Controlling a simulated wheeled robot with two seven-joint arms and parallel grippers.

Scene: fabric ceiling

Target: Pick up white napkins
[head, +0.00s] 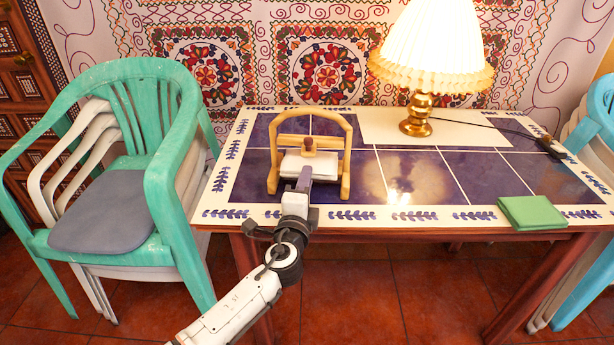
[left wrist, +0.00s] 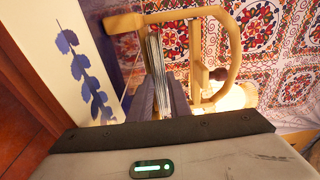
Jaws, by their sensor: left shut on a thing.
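The white napkins (head: 318,166) sit as a stack in a wooden holder (head: 346,160) with a rounded frame, at the left side of the table. In the left wrist view the napkins (left wrist: 156,62) show as a thin, layered edge between the fingers, with the wooden holder (left wrist: 233,50) around them. My left gripper (head: 304,178) reaches in from the front edge of the table and is shut on the napkins. Its fingers also show in the left wrist view (left wrist: 160,98). The far part of the stack is hidden. My right gripper is not in view.
The tiled table (head: 455,215) has a blue and white top. A lit lamp (head: 432,55) stands at the back, with its cord running right. A green folded cloth (head: 532,213) lies at the front right. A green chair (head: 160,190) stands left of the table. The table's middle is clear.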

